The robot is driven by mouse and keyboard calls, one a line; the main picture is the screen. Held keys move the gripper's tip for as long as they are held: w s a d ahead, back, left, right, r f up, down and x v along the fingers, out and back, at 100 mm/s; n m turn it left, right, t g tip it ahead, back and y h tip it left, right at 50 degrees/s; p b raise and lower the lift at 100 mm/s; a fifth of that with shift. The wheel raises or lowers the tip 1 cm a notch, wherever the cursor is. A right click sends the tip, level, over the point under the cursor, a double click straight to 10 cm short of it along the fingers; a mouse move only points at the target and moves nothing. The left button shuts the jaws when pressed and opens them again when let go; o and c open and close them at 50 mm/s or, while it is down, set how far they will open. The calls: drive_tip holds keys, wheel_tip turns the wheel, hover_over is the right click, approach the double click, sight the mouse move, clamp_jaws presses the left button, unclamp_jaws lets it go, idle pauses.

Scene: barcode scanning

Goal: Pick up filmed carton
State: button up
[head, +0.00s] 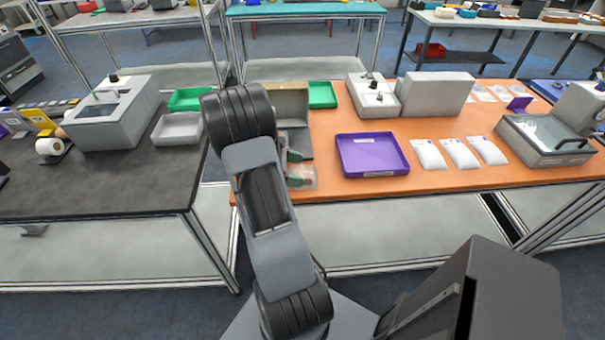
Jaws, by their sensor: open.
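A small pale, shiny packet (310,172), which looks like the filmed carton, lies at the left front of the orange table. My arm hides part of it. My gripper (296,168) has green-tipped fingers that show just right of my arm. The fingers are apart, one at the packet's far side and one at its near side. I cannot tell whether they touch it or how high they are above the table.
The orange table (440,183) holds a purple tray (372,170) to the right and several white pouches beyond it.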

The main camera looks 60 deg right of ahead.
drive_tip(key=shift+x, duration=1.35)
drive_tip(key=c, duration=1)
drive_tip(key=shift+r, duration=0.1)
drive_tip(key=shift+c, duration=0.2)
